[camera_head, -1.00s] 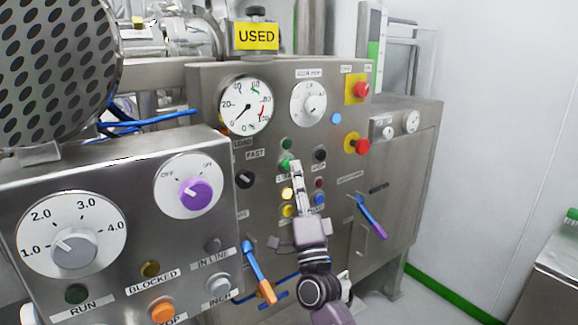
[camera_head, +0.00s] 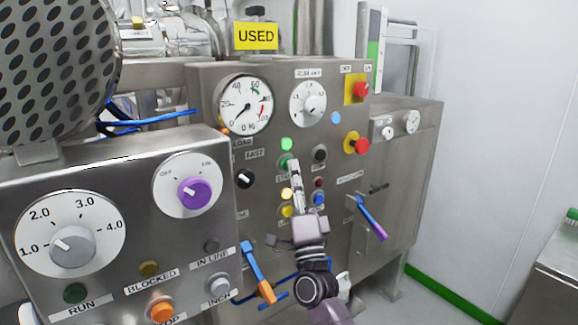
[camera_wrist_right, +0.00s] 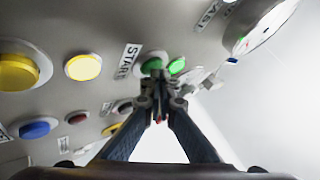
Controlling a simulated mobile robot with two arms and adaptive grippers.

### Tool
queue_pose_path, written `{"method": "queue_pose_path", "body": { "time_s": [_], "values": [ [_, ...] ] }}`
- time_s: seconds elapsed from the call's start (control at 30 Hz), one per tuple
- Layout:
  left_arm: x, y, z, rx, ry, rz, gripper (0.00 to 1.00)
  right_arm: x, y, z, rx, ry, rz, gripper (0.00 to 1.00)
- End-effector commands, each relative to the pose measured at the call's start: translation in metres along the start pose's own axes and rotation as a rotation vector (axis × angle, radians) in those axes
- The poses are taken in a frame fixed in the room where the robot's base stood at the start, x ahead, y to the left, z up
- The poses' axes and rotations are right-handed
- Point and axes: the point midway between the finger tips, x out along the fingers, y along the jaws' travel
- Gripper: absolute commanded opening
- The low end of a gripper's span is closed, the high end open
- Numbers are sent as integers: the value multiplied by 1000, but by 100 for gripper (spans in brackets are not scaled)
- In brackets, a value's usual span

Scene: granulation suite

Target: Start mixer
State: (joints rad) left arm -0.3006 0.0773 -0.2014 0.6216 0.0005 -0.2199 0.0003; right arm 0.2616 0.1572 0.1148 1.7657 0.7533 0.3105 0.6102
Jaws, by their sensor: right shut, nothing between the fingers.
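The steel mixer panel (camera_head: 222,165) carries a green start button (camera_head: 284,164) with a label under it. A bright green lamp (camera_head: 287,144) sits just above the button. My right gripper (camera_head: 295,164) is shut and empty, with its tips at the right edge of the start button; I cannot tell whether they touch it. In the right wrist view the shut fingertips (camera_wrist_right: 158,80) overlap the start button (camera_wrist_right: 151,65), beside the START label (camera_wrist_right: 128,61). The green lamp (camera_wrist_right: 177,66) shows beyond. My left gripper is out of view.
A black stop button (camera_head: 320,155) is right of the gripper. Yellow buttons (camera_head: 287,211) and a blue button (camera_head: 318,199) lie below. A nearer control box (camera_head: 120,215) fills the left.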

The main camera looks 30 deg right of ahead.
Motion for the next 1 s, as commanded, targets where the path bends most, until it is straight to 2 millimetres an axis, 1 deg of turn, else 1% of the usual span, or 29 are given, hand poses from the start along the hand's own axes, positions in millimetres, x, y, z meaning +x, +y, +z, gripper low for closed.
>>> {"method": "queue_pose_path", "body": {
  "time_s": [0.23,0.6,0.87,1.0],
  "values": [
    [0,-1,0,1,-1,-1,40,-1,0,0,0,-1,1,0],
    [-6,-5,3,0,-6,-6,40,-13,-9,-8,0,-1,1,0],
    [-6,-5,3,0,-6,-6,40,-13,-9,-8,0,-1,0,0],
    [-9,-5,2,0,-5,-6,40,-17,-12,-12,0,-1,1,0]
  ]
}}
